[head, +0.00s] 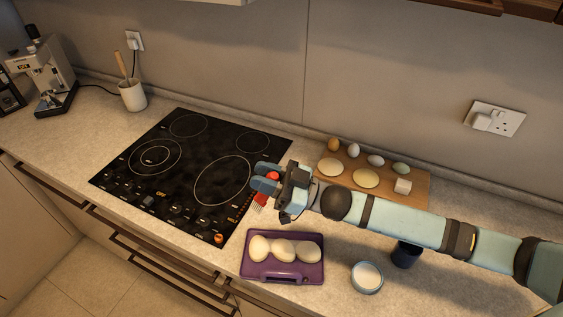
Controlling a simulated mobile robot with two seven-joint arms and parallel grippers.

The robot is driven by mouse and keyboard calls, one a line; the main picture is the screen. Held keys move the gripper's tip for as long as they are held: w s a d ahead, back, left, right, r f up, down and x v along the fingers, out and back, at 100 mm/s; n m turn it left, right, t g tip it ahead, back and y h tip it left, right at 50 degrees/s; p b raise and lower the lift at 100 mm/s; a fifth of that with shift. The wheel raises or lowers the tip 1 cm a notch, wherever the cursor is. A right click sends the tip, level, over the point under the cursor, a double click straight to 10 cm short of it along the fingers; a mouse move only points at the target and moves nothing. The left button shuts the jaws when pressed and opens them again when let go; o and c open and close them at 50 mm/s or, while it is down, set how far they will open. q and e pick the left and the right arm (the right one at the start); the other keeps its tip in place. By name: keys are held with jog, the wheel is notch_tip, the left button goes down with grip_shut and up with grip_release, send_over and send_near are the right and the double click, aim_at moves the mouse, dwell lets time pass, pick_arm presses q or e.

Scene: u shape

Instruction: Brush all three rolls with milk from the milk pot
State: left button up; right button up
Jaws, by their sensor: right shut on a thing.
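Three pale rolls, left (259,248), middle (283,250) and right (307,252), sit in a row on a purple tray (284,273) at the counter's front. The milk pot (367,278), a small round blue pot with white milk inside, stands to the right of the tray. My right gripper (265,180) is shut on a red brush (260,199) above the hob's right edge, behind the tray. The brush's bristles point down toward the front, apart from the rolls. Part of the brush is hidden by the fingers. My left gripper is not in view.
A black hob (185,170) fills the middle of the counter. A wooden board (415,183) with several eggs, flat pale rounds and a white block lies behind my right arm. A dark blue cup (405,256) stands partly under that arm. A utensil crock (132,95) stands at left.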

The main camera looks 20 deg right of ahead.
aim_at(264, 202)
jog(key=shift+a+f, duration=0.1)
jog(key=shift+a, duration=0.05)
jog(key=shift+s+f+b, duration=0.15)
jog(key=shift+f+b, duration=0.45)
jog(key=shift+b, duration=0.05)
notch_tip(264, 202, down, 3)
jog(key=shift+s+r+b, duration=0.1)
jog(key=shift+r+b, duration=0.05)
jog(key=shift+b, duration=0.95)
jog(key=shift+f, duration=0.3)
jog(key=shift+f+b, duration=0.15)
jog(key=shift+b, duration=0.15)
